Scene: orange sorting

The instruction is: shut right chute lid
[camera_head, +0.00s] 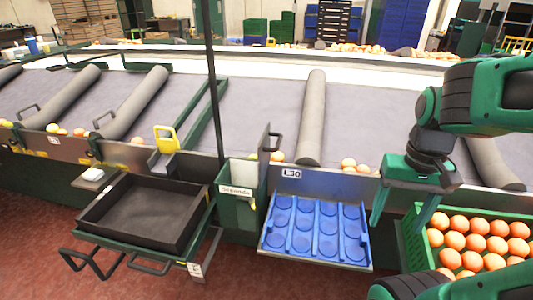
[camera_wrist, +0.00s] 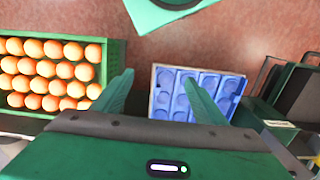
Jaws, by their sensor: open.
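The right chute has a grey front plate marked L30 (camera_head: 325,182) above a blue tray with round hollows (camera_head: 318,228). A dark upright plate with a black handle (camera_head: 266,147) stands at the left end of this front; it appears to be the lid, standing open. My gripper (camera_head: 400,218) is open and empty, pointing down to the right of the L30 plate, apart from the handled plate. In the wrist view my gripper (camera_wrist: 158,82) has its fingers spread, with the blue tray (camera_wrist: 160,105) beyond the right finger. The handled plate is not clear there.
A green crate of oranges (camera_head: 408,245) stands at the right, close to my gripper. A green bin (camera_head: 238,215) and a dark post (camera_head: 213,90) stand left of the blue tray. A black tray (camera_head: 150,212) is farther left. A few oranges lie behind the L30 plate.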

